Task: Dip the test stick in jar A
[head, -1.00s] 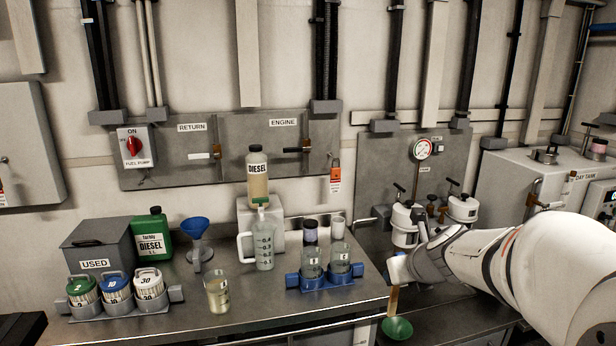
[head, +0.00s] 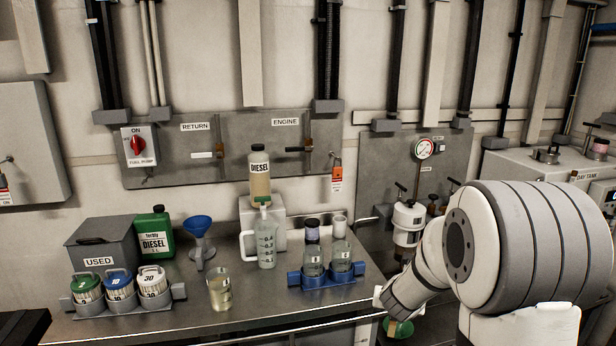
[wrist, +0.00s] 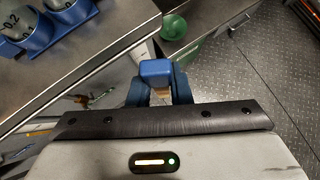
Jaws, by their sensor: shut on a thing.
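Two clear jars, the left jar (head: 312,264) and the right jar (head: 342,258), stand in a blue holder (head: 330,280) on the bench. Their letters are too small to read surely. The holder also shows at the upper left in the wrist view (wrist: 45,38). My gripper (wrist: 157,92) is right of the holder, past the bench edge. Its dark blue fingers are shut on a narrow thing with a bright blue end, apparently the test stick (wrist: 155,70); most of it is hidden. My gripper is apart from both jars.
A green bowl (head: 398,329) lies below my gripper at the right. Capped tubs (head: 120,285) and a grey USED box (head: 101,246) are at the far left.

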